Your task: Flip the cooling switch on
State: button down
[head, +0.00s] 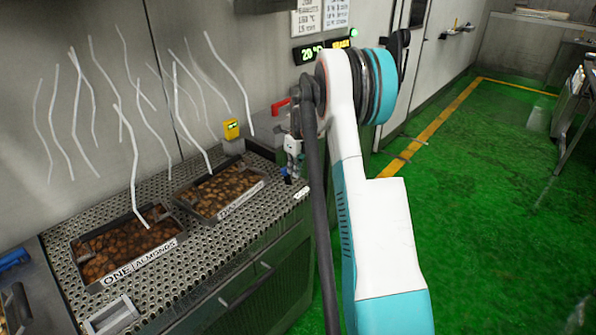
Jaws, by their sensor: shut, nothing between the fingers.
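My arm reaches forward over the right end of the perforated metal cooling table (226,222). My gripper (290,174) points down there, small in the picture and partly covered by my own arm. It is shut and holds nothing. A small blue and dark part is close to its fingertips; I cannot tell whether they touch. I cannot clearly make out the cooling switch; it may be that part or hidden behind my arm. A digital display (308,53) reads about 20 °C.
Two trays, a front one labelled almonds (85,290) and another behind it (262,181), hold brown nuts, with white wavy streaks above. A yellow device (231,130) and a red handle (281,106) are at the back. The green floor (470,200) on the right is open.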

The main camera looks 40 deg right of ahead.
jog(key=shift+r, duration=0.1)
jog(key=shift+r+p, duration=0.35)
jog(key=shift+r, duration=0.35)
